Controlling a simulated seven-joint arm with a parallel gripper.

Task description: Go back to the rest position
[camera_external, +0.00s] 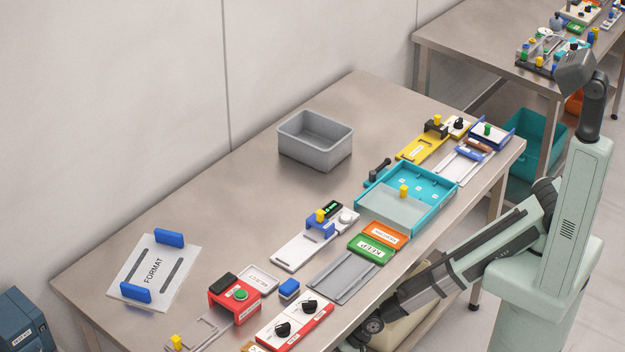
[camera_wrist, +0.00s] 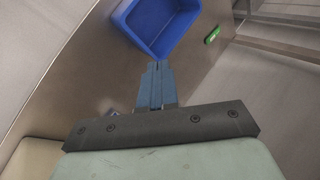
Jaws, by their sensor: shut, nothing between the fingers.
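My gripper (camera_wrist: 155,75) shows in the wrist view with its blue-grey fingers together and nothing between them. It is above or near the table's edge, pointing toward a blue bin (camera_wrist: 187,40); the fingertips look just short of the bin's wall in the picture, and I cannot tell the depth. In the external view my arm reaches down to the lower middle of the picture, beside the front edge of the table (camera_external: 330,105); the fingers do not show there.
In the wrist view a small green object (camera_wrist: 212,34) lies right of the bin. In the external view the table carries a grey bin (camera_external: 316,155), a teal tray (camera_external: 440,208), a red box with a green button (camera_external: 228,306) and a FORMAT plate (camera_external: 185,268).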

